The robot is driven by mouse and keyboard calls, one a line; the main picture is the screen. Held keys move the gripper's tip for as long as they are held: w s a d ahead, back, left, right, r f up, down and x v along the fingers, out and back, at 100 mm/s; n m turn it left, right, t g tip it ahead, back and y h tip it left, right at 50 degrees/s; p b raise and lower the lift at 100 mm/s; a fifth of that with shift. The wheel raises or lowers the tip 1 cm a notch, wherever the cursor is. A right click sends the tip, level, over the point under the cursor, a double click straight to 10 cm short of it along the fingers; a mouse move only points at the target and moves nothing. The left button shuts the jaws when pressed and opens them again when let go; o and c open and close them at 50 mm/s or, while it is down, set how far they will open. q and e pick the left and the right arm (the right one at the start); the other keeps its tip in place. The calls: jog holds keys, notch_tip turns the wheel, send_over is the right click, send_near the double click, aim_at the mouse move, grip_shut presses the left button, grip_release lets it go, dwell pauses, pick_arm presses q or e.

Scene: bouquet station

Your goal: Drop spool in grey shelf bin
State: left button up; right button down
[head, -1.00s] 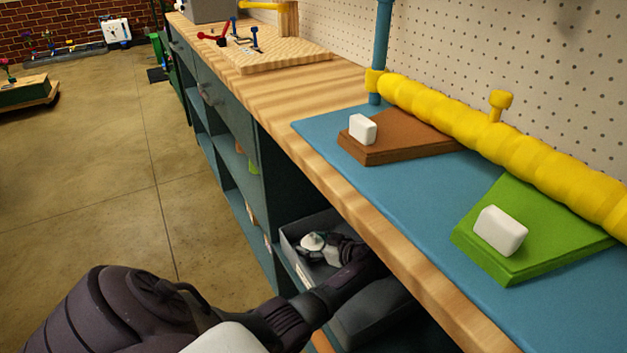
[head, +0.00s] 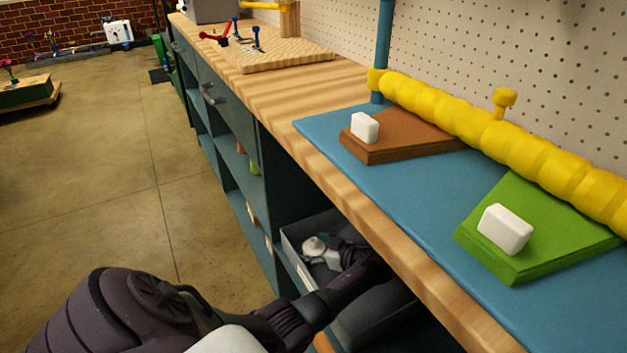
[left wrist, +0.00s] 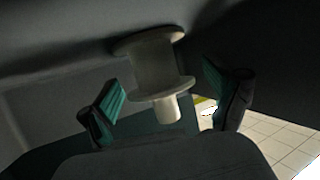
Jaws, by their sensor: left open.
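The pale spool (left wrist: 155,75) is between the two fingers of my left gripper (left wrist: 165,95) in the left wrist view. The fingers have teal pads and stand apart, with a visible gap on each side of the spool. In the head view, my left gripper (head: 333,253) reaches into the grey shelf bin (head: 291,250) under the bench, and a whitish piece, likely the spool (head: 314,244), shows at its tip. I cannot tell whether the spool touches the bin floor. My right gripper is not in view.
The wooden bench top (head: 330,165) overhangs the bin closely on the right. A blue mat (head: 400,205) on it bears a brown board (head: 395,140), a green board (head: 540,230) and a yellow roll (head: 450,115). The floor (head: 110,180) at left is clear.

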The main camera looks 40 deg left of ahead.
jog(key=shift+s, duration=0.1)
pick_arm(q)
jog(key=p+v, duration=0.1)
jog(key=v, duration=1.1)
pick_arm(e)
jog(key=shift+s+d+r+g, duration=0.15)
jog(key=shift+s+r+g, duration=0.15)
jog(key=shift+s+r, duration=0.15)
